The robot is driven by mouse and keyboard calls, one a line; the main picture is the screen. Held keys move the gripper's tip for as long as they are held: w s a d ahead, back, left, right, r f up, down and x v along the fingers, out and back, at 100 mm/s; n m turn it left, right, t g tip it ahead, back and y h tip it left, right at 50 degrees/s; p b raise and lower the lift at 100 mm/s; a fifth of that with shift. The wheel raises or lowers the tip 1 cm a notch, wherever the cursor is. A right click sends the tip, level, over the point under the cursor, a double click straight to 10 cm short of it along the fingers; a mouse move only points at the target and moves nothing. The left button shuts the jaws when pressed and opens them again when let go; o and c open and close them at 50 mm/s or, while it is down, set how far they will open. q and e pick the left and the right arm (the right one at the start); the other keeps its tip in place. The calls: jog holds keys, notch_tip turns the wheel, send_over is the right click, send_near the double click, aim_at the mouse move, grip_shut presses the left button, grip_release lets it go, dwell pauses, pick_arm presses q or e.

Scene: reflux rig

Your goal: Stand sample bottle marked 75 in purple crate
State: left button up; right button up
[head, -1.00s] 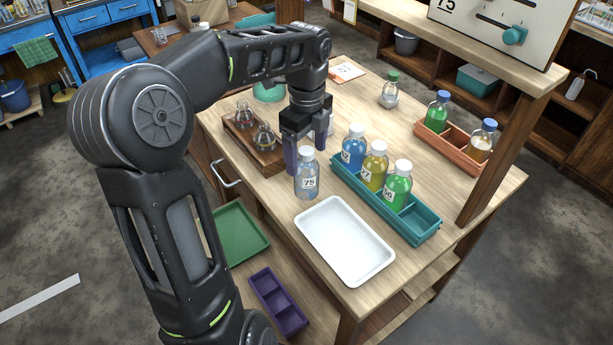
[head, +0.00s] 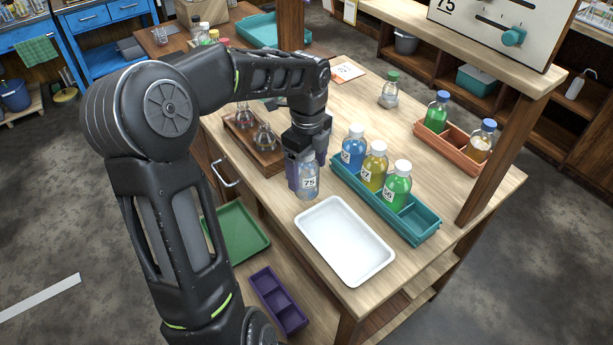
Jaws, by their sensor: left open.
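The clear sample bottle marked 75 (head: 309,184) stands upright on the wooden table, just behind the white tray. My left gripper (head: 305,170) is lowered over it, with its fingers open around the bottle's upper part. The gripper partly hides the cap, and I cannot tell whether a finger touches the glass. The purple crate (head: 279,301) sits low beside the table, at the bottom of the view. It has several compartments and looks empty. My right gripper is out of view.
A teal crate (head: 418,227) right of the bottle holds blue, yellow and green bottles. The white tray (head: 344,240) is empty. A wooden rack (head: 262,156) with flasks stands to the left. A green tray (head: 237,233) lies low, near the purple crate. An orange crate (head: 452,148) holds two bottles.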

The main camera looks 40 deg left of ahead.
pick_arm(q)
jog(key=shift+c, duration=0.3)
jog(key=c, duration=1.7)
jog(key=shift+o, duration=0.2)
notch_tip(320, 180, up, 10)
jog(key=shift+r, duration=0.1)
